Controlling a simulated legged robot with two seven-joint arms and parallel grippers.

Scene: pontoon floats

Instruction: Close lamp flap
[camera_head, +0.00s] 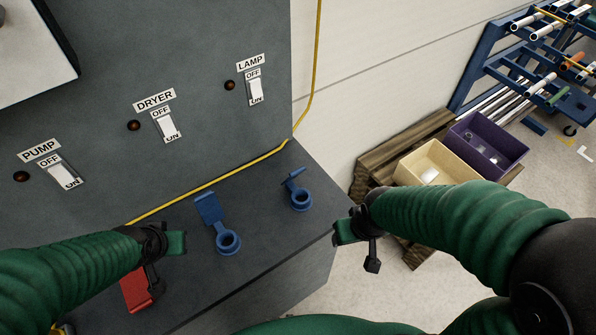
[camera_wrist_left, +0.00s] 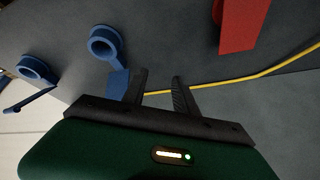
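The lamp flap (camera_head: 293,177) is a small blue lid at the far right of the ledge. It stands up, tilted, behind its blue ring socket (camera_head: 300,200), whose hole is uncovered. My left gripper (camera_head: 157,284) is over the left part of the ledge, left of the middle blue socket and apart from the lamp flap. Its two fingers (camera_wrist_left: 160,88) are apart and empty. My right gripper (camera_head: 372,264) hangs beyond the ledge's right end; its finger gap is hidden.
A second blue socket (camera_head: 228,242) with its flap (camera_head: 208,208) up lies between my left gripper and the lamp socket. A red flap (camera_head: 134,291) is below my left gripper. A yellow cable (camera_head: 220,178) runs along the panel foot. Bins (camera_head: 487,147) stand at right.

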